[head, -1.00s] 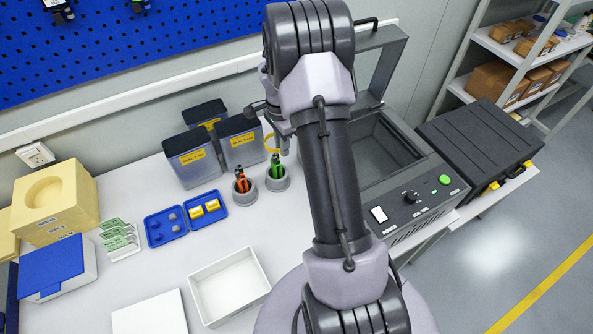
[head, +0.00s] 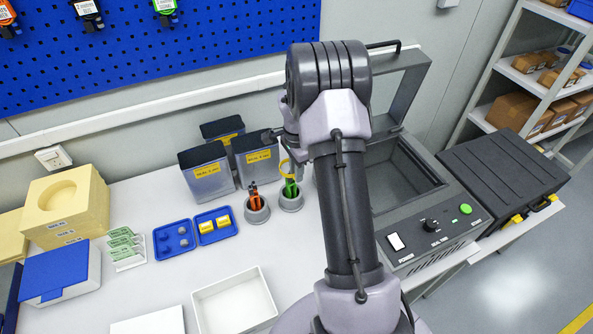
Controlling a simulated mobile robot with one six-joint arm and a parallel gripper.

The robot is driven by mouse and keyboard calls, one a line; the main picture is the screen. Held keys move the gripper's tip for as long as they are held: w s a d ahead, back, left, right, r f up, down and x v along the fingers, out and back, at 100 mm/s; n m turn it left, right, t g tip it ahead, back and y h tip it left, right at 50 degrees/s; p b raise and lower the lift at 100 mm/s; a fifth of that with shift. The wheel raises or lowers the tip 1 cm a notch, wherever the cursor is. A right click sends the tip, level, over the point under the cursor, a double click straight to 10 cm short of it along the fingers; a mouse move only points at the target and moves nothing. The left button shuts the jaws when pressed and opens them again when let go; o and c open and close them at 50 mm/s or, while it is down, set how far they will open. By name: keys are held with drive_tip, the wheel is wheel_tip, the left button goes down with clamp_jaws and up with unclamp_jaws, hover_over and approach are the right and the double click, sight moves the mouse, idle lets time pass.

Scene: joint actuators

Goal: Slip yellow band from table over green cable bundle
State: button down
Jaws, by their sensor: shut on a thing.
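The green cable bundle (head: 291,189) stands upright in a grey round holder (head: 291,203) on the table. The yellow band (head: 287,168) is a thin ring at the top of the green bundle. I cannot tell whether the band is around the bundle's tip or just above it. My gripper (head: 286,156) is shut on the band and reaches down from the arm, partly hidden by the wrist links.
An orange cable bundle (head: 254,198) stands in a similar holder just left. Several dark-lidded bins (head: 207,174) stand behind. A blue two-part tray (head: 174,242) and a white open box (head: 235,302) lie left and front. A grey machine (head: 437,240) stands right.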

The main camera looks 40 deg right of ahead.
wheel_tip(320, 180, down, 8)
drive_tip(key=b, duration=0.6)
drive_tip(key=shift+b, duration=0.4)
idle(0.4)
drive_tip(key=c, duration=1.2)
unclamp_jaws()
drive_tip(key=shift+c, duration=0.2)
drive_tip(key=c, duration=0.4)
drive_tip(key=shift+o, duration=0.2)
drive_tip(key=shift+r, duration=0.1)
drive_tip(key=shift+r+p, duration=1.55)
drive_tip(key=shift+r, duration=0.75)
